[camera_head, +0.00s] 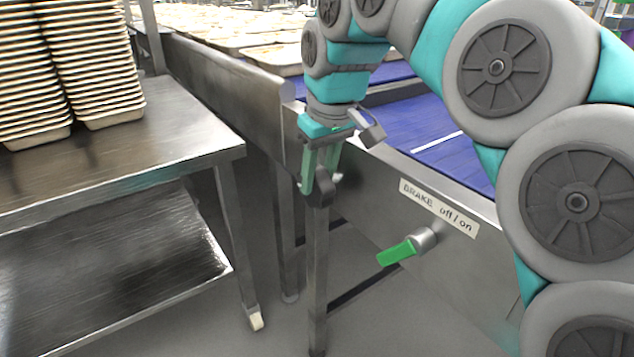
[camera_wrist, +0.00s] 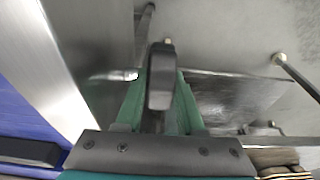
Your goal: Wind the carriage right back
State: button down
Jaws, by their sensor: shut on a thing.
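My gripper (camera_head: 321,188) points down beside the steel side of the conveyor and is shut on a dark crank handle (camera_head: 323,194). In the wrist view the crank handle (camera_wrist: 160,85) stands between the two green fingers (camera_wrist: 160,100). The crank's mounting is mostly hidden by the fingers. No part stands out clearly as the carriage. A dark bar lies across the blue belt (camera_head: 425,135) behind my wrist; I cannot tell what it is.
A green brake lever (camera_head: 397,252) juts left from the side panel, below the label "BRAKE off/on" (camera_head: 438,207). A steel table (camera_head: 190,125) with stacked trays (camera_head: 95,60) stands at left. Filled trays (camera_head: 275,57) lie at the back. A narrow floor gap separates table and conveyor.

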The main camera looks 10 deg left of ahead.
jog(key=shift+s+d+f+t+y+b, duration=0.15)
jog(key=shift+s+f+t+y+b, duration=0.05)
jog(key=shift+t+y+b, duration=0.55)
jog(key=shift+r, duration=0.1)
jog(key=c, duration=0.8)
grip_release()
jog(key=v, duration=0.7)
jog(key=shift+d+r, duration=0.15)
jog(key=shift+r, duration=0.2)
jog(key=shift+s, duration=0.1)
